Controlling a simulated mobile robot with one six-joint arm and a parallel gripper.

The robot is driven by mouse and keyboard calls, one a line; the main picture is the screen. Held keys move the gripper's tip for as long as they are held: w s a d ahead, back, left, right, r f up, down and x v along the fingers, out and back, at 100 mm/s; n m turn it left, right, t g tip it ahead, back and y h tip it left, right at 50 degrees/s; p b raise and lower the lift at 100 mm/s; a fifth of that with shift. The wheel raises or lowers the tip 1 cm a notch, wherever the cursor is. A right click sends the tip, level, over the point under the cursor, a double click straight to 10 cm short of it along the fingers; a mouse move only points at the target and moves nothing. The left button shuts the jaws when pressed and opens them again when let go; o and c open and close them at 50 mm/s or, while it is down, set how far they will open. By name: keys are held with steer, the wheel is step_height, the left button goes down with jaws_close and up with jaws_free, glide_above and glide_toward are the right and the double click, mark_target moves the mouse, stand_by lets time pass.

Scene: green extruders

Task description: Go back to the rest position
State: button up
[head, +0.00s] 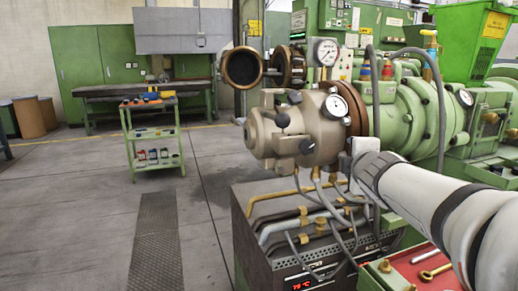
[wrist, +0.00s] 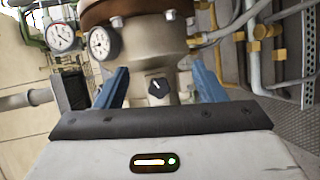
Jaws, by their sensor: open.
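My gripper (wrist: 162,80) shows in the wrist view with its two blue fingers spread apart. A black knob (wrist: 158,87) on the beige extruder head (wrist: 150,50) appears between the fingers, and no contact is visible. I cannot tell how far the knob is from the fingertips. In the head view my white arm reaches in from the lower right, its end close to the extruder head (head: 300,130). The fingers are not distinguishable there. The extruder head carries several black knobs and a round gauge (head: 336,107). Nothing is seen held.
Below the extruder head stands a dark control cabinet (head: 290,240) with pipes and hoses. A red tray (head: 412,275) with tools lies beside my arm. A green trolley (head: 153,135) stands farther left. The floor (head: 90,220) at left front is mostly clear.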

steer(key=s+a+f+m+g+p, duration=0.1)
steer(key=s+m+g+p, duration=0.3)
steer(key=s, duration=0.4)
steer(key=s+a+f+m+g+y+p, duration=0.1)
steer(key=s+a+f+m+g+p, duration=0.1)
steer(key=s+a+m+g+p, duration=0.2)
steer(key=s+a+f+m+g+p, duration=0.1)
steer(key=s+m+g+p, duration=0.3)
steer(key=s+m+p, duration=0.4)
steer(key=s+a, duration=0.1)
steer(key=s, duration=0.3)
steer(key=shift+s+a+f+m+g+y+p, duration=0.15)
steer(key=shift+f+m+g+y+p, duration=0.15)
steer(key=shift+y+p, duration=0.1)
